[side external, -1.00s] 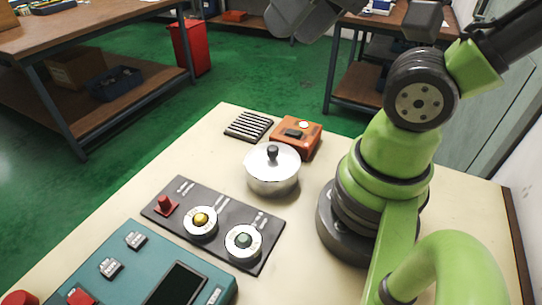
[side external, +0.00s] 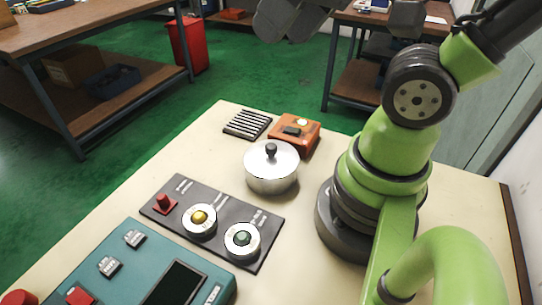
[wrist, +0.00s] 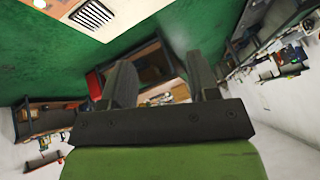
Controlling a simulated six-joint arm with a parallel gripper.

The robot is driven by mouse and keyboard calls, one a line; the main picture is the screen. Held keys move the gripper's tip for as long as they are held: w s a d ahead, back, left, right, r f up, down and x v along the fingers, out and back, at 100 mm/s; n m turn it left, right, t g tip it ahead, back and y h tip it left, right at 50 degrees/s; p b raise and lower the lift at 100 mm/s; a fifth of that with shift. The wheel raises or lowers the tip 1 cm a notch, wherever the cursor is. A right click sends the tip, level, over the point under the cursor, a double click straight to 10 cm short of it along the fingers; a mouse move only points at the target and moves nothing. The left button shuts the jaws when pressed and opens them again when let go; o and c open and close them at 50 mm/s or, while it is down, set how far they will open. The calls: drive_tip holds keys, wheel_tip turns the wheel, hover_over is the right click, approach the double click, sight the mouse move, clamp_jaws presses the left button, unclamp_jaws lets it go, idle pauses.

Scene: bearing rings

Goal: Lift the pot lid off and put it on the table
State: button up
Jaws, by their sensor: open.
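The silver pot (side external: 270,180) stands upright on the cream table (side external: 320,150) in the side external view. Its pale metal lid (side external: 257,157) sits on top, with a dark knob (side external: 271,150) in the middle. The pot and lid are out of sight in the wrist view. My gripper (wrist: 160,62) shows in the wrist view with its two dark fingers wide apart and nothing between them. In the side external view, a dark part of my arm's end is cut off by the top edge, high above the table and far from the lid.
Behind the pot are an orange box (side external: 306,137) and a slotted dark grille (side external: 247,124). In front are a dark knob panel (side external: 219,222) and a teal console (side external: 130,262). Bare table lies left of the pot and between it and the panel.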

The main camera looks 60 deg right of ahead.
drive_tip(key=w+d+f+n+g+h, duration=0.2)
drive_tip(key=w+f+n+g, duration=0.2)
drive_tip(key=f+n, duration=0.15)
drive_tip(key=n+g+h, duration=0.1)
drive_tip(key=n+g, duration=0.3)
drive_tip(key=n, duration=0.3)
approach(271, 145)
drive_tip(key=shift+m, duration=0.25)
drive_tip(key=f, duration=0.5)
drive_tip(key=shift+s+d, duration=0.1)
drive_tip(key=shift+s, duration=0.25)
drive_tip(key=f, duration=0.3)
drive_tip(key=shift+s+d, duration=0.25)
drive_tip(key=shift+s, duration=0.1)
drive_tip(key=shift+d+f, duration=0.1)
drive_tip(key=shift+f, duration=0.9)
clamp_jaws()
